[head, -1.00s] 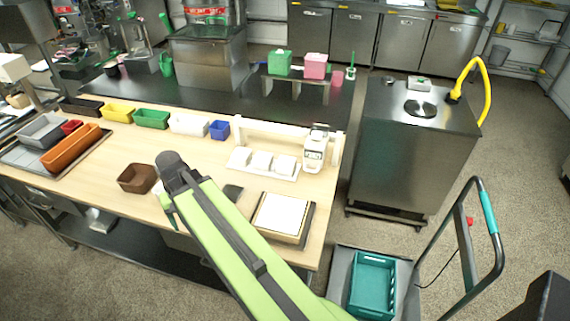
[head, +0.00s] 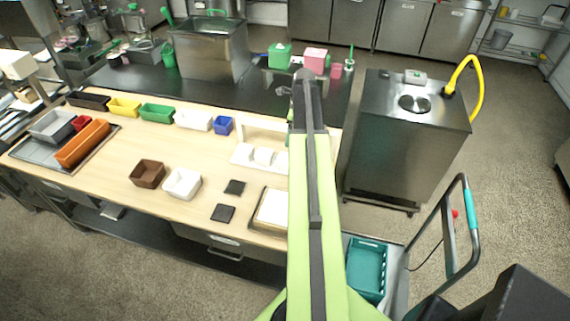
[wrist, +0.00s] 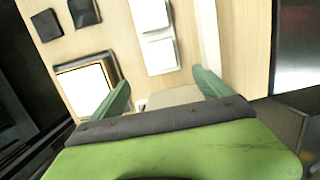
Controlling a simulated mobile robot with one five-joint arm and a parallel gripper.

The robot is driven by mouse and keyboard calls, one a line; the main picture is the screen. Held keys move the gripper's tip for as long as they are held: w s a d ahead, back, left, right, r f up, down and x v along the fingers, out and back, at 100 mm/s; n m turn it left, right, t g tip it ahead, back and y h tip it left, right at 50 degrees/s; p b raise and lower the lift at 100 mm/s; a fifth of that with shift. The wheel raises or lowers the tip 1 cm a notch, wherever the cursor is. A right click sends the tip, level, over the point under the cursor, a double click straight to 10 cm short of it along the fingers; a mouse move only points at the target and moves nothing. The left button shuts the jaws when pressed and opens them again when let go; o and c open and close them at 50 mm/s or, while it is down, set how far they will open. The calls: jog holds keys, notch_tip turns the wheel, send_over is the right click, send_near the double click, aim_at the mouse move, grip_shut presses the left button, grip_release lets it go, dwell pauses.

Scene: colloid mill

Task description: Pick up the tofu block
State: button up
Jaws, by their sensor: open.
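Several white blocks (head: 263,156) lie in a row on a white tray near the back right of the wooden table. They show at the top middle of the wrist view (wrist: 158,52). A larger flat white slab (head: 271,207) sits in a wooden frame, partly behind my arm; it is at left in the wrist view (wrist: 84,88). I cannot tell which is the tofu block. My gripper (wrist: 162,92) is open, its green fingers apart, over the table's right part. A pale flat thing (wrist: 178,97) shows between the fingers, apparently below; nothing is held.
A brown bin (head: 147,174), a white bin (head: 182,184) and two dark squares (head: 223,213) sit left of the slab. Colored bins line the back edge. A steel cabinet (head: 405,145) stands right, and a trolley with a teal crate (head: 367,268) stands front right.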

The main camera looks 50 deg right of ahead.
jog(key=b, duration=1)
send_near(286, 158)
notch_tip(286, 158, down, 5)
jog(key=shift+w+a+f, duration=0.15)
jog(key=shift+w+f, duration=0.05)
jog(key=f+b, duration=0.2)
jog(key=w+f+b, duration=0.1)
jog(key=f+b, duration=0.2)
jog(key=shift+a+f, duration=0.15)
jog(key=shift+f, duration=0.05)
jog(key=shift+r, duration=0.2)
jog(key=c, duration=1.1)
jog(key=shift+o, duration=0.2)
notch_tip(286, 158, up, 10)
jog(key=p, duration=1)
jog(key=shift+r, duration=0.1)
